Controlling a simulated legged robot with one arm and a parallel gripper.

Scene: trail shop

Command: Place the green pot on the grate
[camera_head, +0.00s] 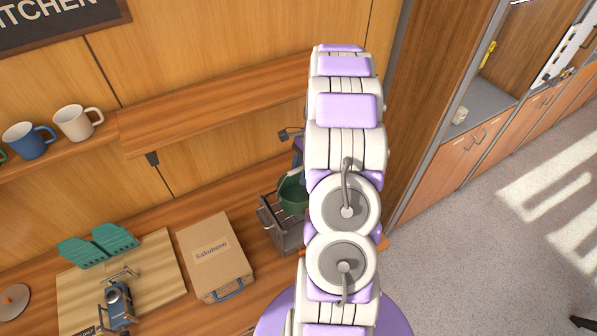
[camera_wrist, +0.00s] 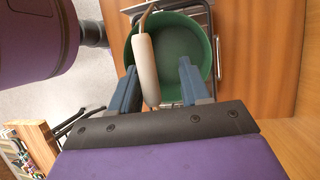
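The green pot (camera_head: 293,194) is partly hidden behind my arm in the head view. It is at a grey metal frame (camera_head: 268,216) on the counter, which looks like the grate's stand. In the wrist view, I look down into the empty green pot (camera_wrist: 181,55). Its pale bail handle (camera_wrist: 145,70) passes between the fingers of my gripper (camera_wrist: 160,80). The handle lies near the left finger, with a clear gap to the right finger, so my gripper is open. Thin metal bars (camera_wrist: 171,105) show just below the pot. Whether the pot rests on them is unclear.
A cardboard box (camera_head: 214,256) marked "Sakubeno" lies left of the frame. Farther left, a wooden board (camera_head: 85,290) holds a small blue camp stove (camera_head: 118,305) and green folded panels (camera_head: 97,247). Mugs (camera_head: 78,122) stand on the shelf above. A tall wooden partition stands right of my arm.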

